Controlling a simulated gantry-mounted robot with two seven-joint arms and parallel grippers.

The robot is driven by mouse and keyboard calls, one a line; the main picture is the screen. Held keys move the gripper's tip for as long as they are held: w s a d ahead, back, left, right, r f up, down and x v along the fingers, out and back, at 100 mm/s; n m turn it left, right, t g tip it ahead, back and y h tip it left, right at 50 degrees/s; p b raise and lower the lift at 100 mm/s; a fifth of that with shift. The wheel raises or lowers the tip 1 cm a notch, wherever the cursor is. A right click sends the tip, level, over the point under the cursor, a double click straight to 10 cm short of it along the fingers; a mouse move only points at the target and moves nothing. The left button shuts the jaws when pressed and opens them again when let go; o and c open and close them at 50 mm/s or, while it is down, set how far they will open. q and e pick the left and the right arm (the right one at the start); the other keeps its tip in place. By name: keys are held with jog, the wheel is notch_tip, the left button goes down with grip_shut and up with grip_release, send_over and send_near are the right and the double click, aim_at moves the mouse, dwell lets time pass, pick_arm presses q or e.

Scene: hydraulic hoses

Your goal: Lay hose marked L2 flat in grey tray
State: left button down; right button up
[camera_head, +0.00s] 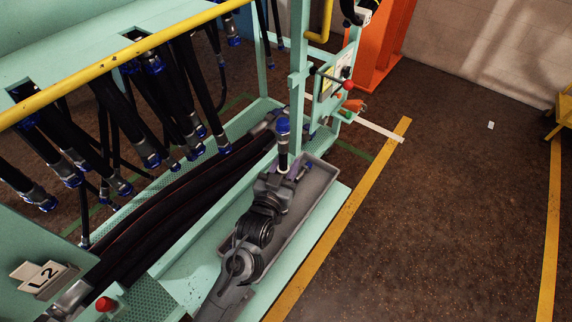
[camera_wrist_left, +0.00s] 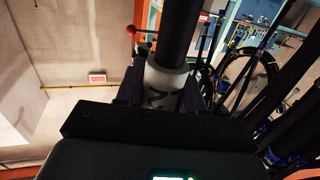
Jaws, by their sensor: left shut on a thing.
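My left gripper (camera_head: 284,172) is over the far part of the grey tray (camera_head: 318,200), shut on a short dark hose (camera_head: 283,150) with a blue end cap. The hose stands roughly upright between the fingers, its capped end up. In the left wrist view the white band on the hose (camera_wrist_left: 166,80) sits between the fingers (camera_wrist_left: 160,92) and bears a dark mark, partly hidden, that looks like a 2. The hose's lower part is hidden by the gripper and arm. My left arm covers much of the tray. My right gripper is not in view.
Several dark hoses with blue ends (camera_head: 150,155) hang from the green rack at left. A yellow rail (camera_head: 110,58) crosses above them. A white L2 plate (camera_head: 42,275) and a red button (camera_head: 105,303) are at lower left. A control box (camera_head: 335,80) stands beyond the tray. Open floor lies right.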

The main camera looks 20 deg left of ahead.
pick_arm(q)
jog(key=c, duration=0.7)
grip_release()
jog(key=shift+s+r, duration=0.15)
jog(key=shift+s, duration=0.3)
jog(key=s+p, duration=0.3)
jog(key=s, duration=0.8)
jog(key=shift+a+p, duration=0.2)
jog(key=shift+p, duration=0.15)
jog(key=shift+s, duration=0.1)
